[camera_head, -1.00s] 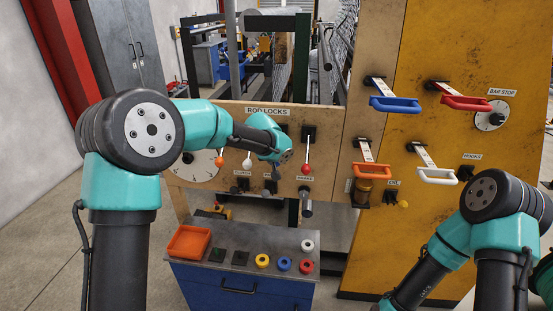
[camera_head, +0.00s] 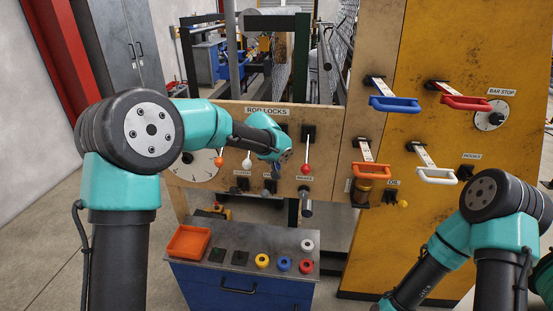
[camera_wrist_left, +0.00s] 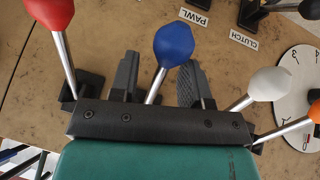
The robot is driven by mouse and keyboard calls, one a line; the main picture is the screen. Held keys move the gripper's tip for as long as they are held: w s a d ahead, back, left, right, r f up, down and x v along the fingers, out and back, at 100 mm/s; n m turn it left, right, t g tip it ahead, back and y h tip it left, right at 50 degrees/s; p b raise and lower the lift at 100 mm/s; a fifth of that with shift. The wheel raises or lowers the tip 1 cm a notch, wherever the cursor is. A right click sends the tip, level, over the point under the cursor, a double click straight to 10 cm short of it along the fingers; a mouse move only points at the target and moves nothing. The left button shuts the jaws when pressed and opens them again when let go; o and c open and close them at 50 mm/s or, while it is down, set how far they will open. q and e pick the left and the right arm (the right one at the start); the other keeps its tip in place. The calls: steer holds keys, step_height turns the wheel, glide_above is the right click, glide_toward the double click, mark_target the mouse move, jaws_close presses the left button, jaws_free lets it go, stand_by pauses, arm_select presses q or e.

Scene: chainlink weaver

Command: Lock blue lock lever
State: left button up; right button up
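The blue lock lever shows in the left wrist view as a blue knob (camera_wrist_left: 174,44) on a metal rod. My left gripper (camera_wrist_left: 158,78) is open, with one dark finger on each side of the blue lever's rod. I cannot tell whether either finger touches it. In the head view my left wrist covers the place of the blue lever on the ROD LOCKS panel (camera_head: 215,115), between the white lever (camera_head: 247,162) and the red lever (camera_head: 306,168). My right arm shows at the lower right, but its gripper is out of view.
The red knob (camera_wrist_left: 52,12) and white knob (camera_wrist_left: 268,84) stand close on either side of my left gripper. An orange lever (camera_head: 219,160) is farther left on the panel. Blue, red, orange and white handles are at the right. A blue cabinet (camera_head: 215,283) stands below.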

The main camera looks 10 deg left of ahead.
arm_select(q)
steer(key=o, duration=0.3)
steer(key=v, duration=1.7)
steer(key=shift+r, duration=0.15)
steer(key=shift+s+a, duration=0.1)
steer(key=s+a+f+g+h, duration=0.15)
steer(key=s+f, duration=0.25)
steer(key=f, duration=1.3)
steer(key=s+a+f+g, duration=0.1)
steer(key=s+f+g, duration=0.15)
steer(key=f, duration=1.45)
steer(key=s+a+f+g, duration=0.1)
steer(key=s+a+f, duration=0.2)
steer(key=s+f, duration=0.6)
steer(key=s+a+f+n, duration=0.1)
steer(key=s+a+f, duration=0.1)
steer(key=s+f, duration=0.7)
steer(key=s, duration=0.5)
steer(key=shift+a+f+g, duration=0.25)
steer(key=shift+a+g, duration=0.15)
